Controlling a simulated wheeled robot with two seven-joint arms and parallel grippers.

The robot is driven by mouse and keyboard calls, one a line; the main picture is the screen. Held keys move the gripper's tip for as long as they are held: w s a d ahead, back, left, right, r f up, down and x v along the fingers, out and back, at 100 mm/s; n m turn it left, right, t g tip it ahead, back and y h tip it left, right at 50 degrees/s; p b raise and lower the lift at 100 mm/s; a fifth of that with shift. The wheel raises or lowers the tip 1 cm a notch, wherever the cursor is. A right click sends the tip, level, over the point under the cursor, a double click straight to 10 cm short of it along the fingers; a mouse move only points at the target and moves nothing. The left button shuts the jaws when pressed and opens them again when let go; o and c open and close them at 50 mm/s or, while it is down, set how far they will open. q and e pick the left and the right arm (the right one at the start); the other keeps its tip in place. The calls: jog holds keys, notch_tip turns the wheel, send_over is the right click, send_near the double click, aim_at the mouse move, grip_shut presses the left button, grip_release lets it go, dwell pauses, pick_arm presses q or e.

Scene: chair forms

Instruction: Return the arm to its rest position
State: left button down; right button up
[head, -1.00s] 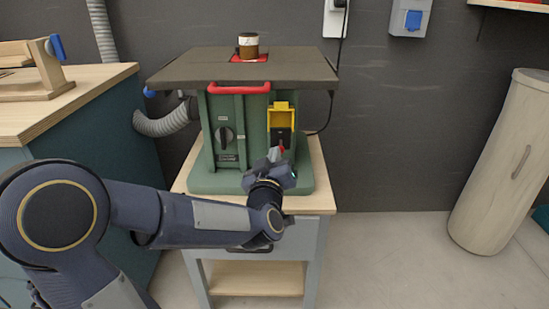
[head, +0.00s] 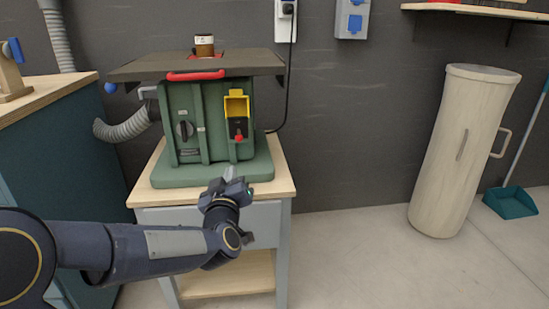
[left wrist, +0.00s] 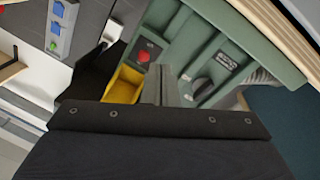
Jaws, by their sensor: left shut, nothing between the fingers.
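My left arm comes in from the left in the head view. Its gripper (head: 229,174) is shut and empty, in front of the lower front of the green machine (head: 170,124) and below its yellow switch box (head: 236,105). The gripper looks apart from the machine. In the left wrist view the closed fingers (left wrist: 162,84) point towards the machine, with the open yellow cover (left wrist: 124,84) and red button (left wrist: 143,57) beside them. My right gripper is not in view.
The machine stands on a wooden-topped stand (head: 284,184). A workbench (head: 60,95) is at the left, with a grey hose (head: 122,131) beside it. A pale cylindrical bin (head: 455,150) and a teal dustpan (head: 511,202) stand right. Floor between stand and bin is clear.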

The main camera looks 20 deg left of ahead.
pick_arm(q)
jog(key=s+d+f+m+g+h+p, duration=0.2)
jog(key=s+d+f+m+g+h, duration=0.15)
jog(key=s+d+m+h, duration=0.45)
jog(key=s+d+f+g+h+p, duration=0.1)
jog(key=s+d+f+g+h, duration=0.2)
jog(key=s, duration=0.6)
jog(key=s+d+f+g+h+p, duration=0.1)
jog(key=s+d+f+g, duration=0.3)
jog(key=s, duration=0.5)
notch_tip(320, 180, up, 38)
jog(key=s+g+p, duration=0.1)
jog(key=p, duration=3.6)
jog(key=shift+s+a+r+m+p, duration=0.2)
jog(key=shift+a+m+p, duration=0.1)
jog(key=shift+a+p, duration=0.1)
